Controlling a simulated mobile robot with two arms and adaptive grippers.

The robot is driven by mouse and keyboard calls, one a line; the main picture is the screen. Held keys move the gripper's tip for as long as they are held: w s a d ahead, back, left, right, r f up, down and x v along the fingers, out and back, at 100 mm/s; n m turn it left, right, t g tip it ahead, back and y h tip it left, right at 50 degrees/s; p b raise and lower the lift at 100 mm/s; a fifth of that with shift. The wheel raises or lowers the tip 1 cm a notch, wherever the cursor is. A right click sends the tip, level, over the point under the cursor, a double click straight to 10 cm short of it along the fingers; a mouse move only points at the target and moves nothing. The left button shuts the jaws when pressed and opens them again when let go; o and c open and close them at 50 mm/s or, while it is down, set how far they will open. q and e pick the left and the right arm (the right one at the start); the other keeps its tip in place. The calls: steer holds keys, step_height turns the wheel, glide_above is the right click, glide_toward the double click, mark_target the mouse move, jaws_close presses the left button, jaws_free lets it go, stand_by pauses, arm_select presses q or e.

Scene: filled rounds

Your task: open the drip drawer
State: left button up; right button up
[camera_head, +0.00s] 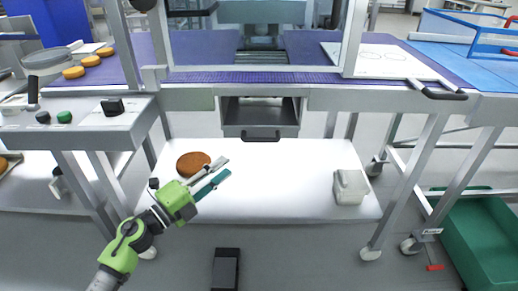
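The drip drawer (233,131) is under the middle of the purple-topped line in the head view. It appears pulled out, with its dark inside showing above the front and a black handle (261,137) on that front. My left gripper (227,166) is below and left of the handle, in front of the low white shelf. Its two fingers are apart with nothing between them, and it is clear of the drawer. My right gripper is not in view.
A brown round (193,163) lies on the white lower shelf (290,187) beside my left gripper, and a white container (350,187) stands at its right. A control panel (80,122) is at left. A green crate (486,240) is on the floor at right.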

mark_target(261, 140)
arm_select(q)
steer(key=shift+m+h, duration=0.3)
steer(key=shift+m, duration=0.4)
steer(key=x, duration=0.4)
steer(key=b+x, duration=0.1)
steer(key=x, duration=0.4)
steer(key=s+r+x, duration=0.1)
steer(key=x, duration=0.4)
steer(key=shift+w+d+b, duration=0.2)
steer(key=shift+d+b, duration=0.1)
steer(key=shift+d, duration=0.25)
jaws_close()
